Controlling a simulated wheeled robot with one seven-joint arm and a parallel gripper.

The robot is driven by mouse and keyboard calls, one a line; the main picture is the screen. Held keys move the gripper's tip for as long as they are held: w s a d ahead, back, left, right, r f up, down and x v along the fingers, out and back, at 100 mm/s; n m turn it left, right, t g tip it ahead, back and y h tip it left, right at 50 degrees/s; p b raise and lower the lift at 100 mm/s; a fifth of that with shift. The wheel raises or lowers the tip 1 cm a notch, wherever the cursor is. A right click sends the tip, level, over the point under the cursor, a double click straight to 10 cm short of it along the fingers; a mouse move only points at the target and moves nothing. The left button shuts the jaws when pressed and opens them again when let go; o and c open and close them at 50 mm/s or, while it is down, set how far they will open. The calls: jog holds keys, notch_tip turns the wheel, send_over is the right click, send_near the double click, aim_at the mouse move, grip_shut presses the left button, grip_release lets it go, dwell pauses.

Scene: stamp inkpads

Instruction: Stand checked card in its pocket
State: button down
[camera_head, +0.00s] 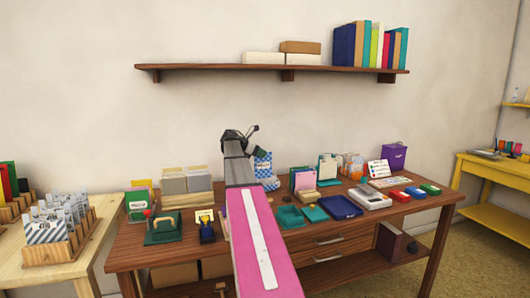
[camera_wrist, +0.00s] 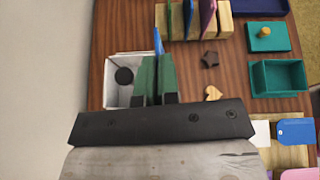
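A blue-and-white checked card (camera_head: 263,164) stands roughly upright under my gripper (camera_head: 261,152) in the head view. In the wrist view my gripper (camera_wrist: 156,72) has its two green fingers close together, and the thin blue edge of the card (camera_wrist: 157,41) shows between their tips. A low light box or holder (camera_head: 271,184) sits just below the card in the head view. A white open box with a dark round spot (camera_wrist: 117,63) lies beside the fingers in the wrist view. I cannot tell whether the card's lower edge is inside a pocket.
A wooden rack of coloured cards (camera_wrist: 190,24) stands beyond the fingers. A dark star (camera_wrist: 210,59) and a wooden heart (camera_wrist: 213,93) lie nearby. Green trays (camera_head: 290,216) are to the right, grey card boxes (camera_head: 187,182) to the left. The wall is close behind.

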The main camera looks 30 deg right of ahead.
aim_at(265, 164)
jog(key=shift+w+d+m+g, duration=0.2)
jog(key=shift+d+m+g, duration=0.2)
jog(key=shift+d, duration=0.8)
jog(key=shift+f, duration=3.25)
jog(key=c, duration=1.3)
grip_release()
jog(key=shift+o, duration=0.2)
jog(key=shift+r, duration=0.2)
jog(key=shift+r, duration=2.85)
